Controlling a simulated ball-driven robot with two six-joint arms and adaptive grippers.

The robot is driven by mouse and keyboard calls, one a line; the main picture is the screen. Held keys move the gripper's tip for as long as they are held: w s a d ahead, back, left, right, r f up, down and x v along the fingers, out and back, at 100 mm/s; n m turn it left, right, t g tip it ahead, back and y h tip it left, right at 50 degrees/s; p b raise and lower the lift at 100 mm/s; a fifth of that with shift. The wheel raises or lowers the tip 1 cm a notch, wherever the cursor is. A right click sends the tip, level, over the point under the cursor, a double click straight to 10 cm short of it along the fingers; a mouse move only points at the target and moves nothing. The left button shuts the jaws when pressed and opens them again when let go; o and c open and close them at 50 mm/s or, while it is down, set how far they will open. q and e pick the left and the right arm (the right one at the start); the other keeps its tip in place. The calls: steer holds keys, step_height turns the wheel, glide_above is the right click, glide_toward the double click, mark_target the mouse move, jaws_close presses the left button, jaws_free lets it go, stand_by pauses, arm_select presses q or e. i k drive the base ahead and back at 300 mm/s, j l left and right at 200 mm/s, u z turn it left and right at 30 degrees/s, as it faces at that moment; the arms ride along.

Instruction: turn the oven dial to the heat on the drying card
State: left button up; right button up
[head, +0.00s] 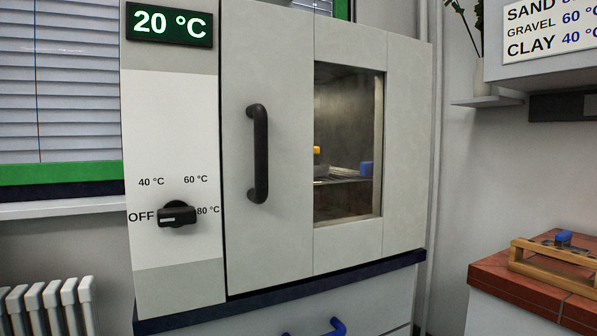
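The oven (268,250) stands in the middle of the head view with its door shut. Its black dial (178,215) is on the white panel at the left, with its white mark toward OFF. Labels for 40 °C, 60 °C and 80 °C run around it clockwise. The green display (168,25) reads 20 °C. The drying card (548,30) at the top right shows GRAVEL 60 °C and CLAY 40 °C; the SAND line is cut off by the frame edge, its figure unclear. Neither gripper is in view.
A black door handle (258,153) sticks out right of the dial. Through the oven window, a blue-topped item (366,168) and a yellow item show on a shelf. A wooden rack (553,266) stands on the tiled bench (500,272) at right. A radiator (50,303) is lower left.

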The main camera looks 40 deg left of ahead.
mark_target(177, 214)
steer(key=k+u, duration=0.1)
steer(key=u, duration=1.55)
